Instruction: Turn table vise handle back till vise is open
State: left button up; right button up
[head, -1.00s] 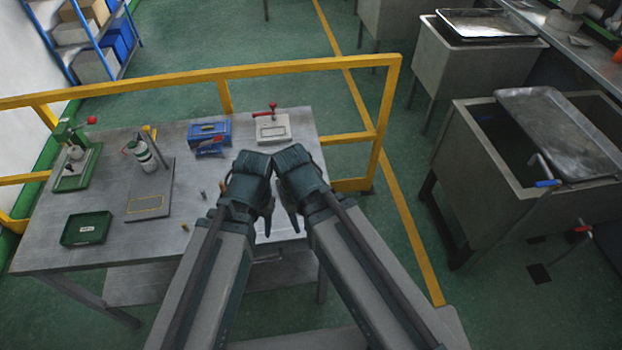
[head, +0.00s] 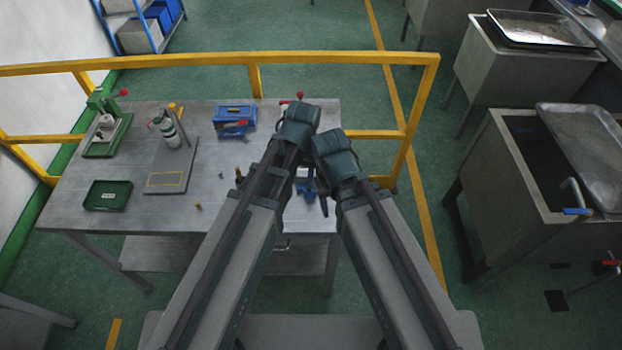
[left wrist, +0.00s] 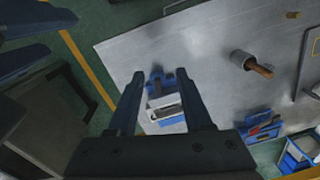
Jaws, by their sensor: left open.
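The blue table vise (head: 308,190) stands near the front right corner of the metal table, partly hidden by my grippers in the head view. In the left wrist view the vise (left wrist: 155,72) shows blue with a pale block and a dark bar, ahead of my left fingers. I cannot tell the handle's angle. My left gripper (left wrist: 160,75) is open and empty, its two fingertips either side of the vise in the picture, with no clear contact. In the head view its fingertips are hidden. My right gripper (left wrist: 60,35) has two fingers apart, with nothing between them.
A blue box (head: 235,113) with tools stands at the table's back. A green tray (head: 107,195), a grey board (head: 168,178), a green press (head: 107,125) and small loose parts lie left. A yellow rail (head: 200,66) runs behind. Grey sinks (head: 510,185) stand right.

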pick_arm(q)
jog(key=w+d+r+n+p, duration=0.1)
jog(key=w+d, duration=0.1)
jog(key=w, duration=0.6)
jog(key=shift+w+d+h, duration=0.15)
jog(key=shift+d+h, duration=0.1)
jog(key=shift+h, duration=0.05)
notch_tip(320, 180, down, 14)
jog(key=b, duration=1.4)
jog(key=shift+r, duration=0.15)
jog(key=shift+r, duration=0.1)
jog(key=shift+c, duration=0.3)
grip_shut()
